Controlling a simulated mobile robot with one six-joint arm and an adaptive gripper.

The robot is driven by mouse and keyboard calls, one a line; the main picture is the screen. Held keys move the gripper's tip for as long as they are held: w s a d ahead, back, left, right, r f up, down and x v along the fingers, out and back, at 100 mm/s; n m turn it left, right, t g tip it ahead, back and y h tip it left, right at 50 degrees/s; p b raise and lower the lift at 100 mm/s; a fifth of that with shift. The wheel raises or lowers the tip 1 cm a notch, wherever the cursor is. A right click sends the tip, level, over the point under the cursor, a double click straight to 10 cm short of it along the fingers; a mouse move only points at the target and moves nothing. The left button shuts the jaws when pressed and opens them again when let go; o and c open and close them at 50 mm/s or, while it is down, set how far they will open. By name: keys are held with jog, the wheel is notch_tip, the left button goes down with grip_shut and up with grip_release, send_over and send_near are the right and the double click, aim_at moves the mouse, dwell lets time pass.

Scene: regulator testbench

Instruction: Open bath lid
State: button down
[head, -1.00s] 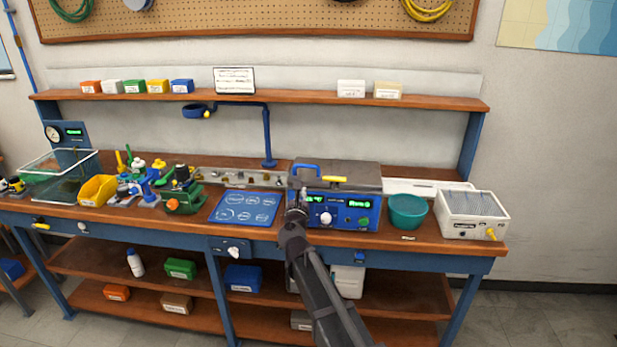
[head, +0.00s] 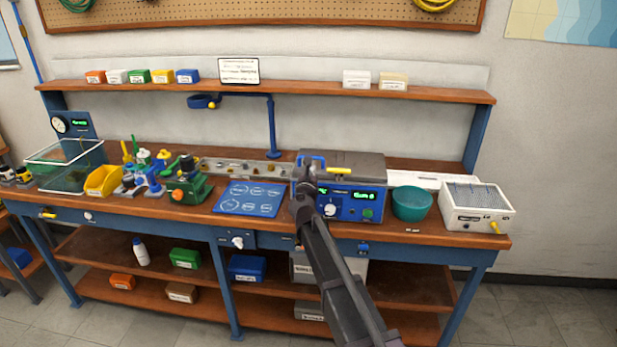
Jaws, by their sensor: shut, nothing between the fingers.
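The bath (head: 368,204) is a blue-fronted box with a dial and green displays, standing on the bench right of centre. Its grey lid (head: 362,163) lies flat and closed on top, with a yellow handle (head: 352,171) along the front edge. A blue handle (head: 318,160) shows at the lid's left end. My gripper (head: 307,170) is shut and empty at the bath's left front, overlapping the blue handle in the picture. I cannot tell whether it touches the handle. My arm hides the bath's left front corner.
A teal bowl (head: 412,203) and a white slotted box (head: 477,209) stand right of the bath. A blue mat (head: 249,199) lies to its left. A lamp-like blue post (head: 272,125) stands behind, under the shelf (head: 440,95).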

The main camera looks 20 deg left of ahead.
jog(key=shift+x, duration=1.05)
jog(key=shift+a, duration=0.2)
jog(key=shift+d+r+p, duration=0.2)
jog(key=shift+r+p, duration=0.1)
jog(key=shift+w+r, duration=0.1)
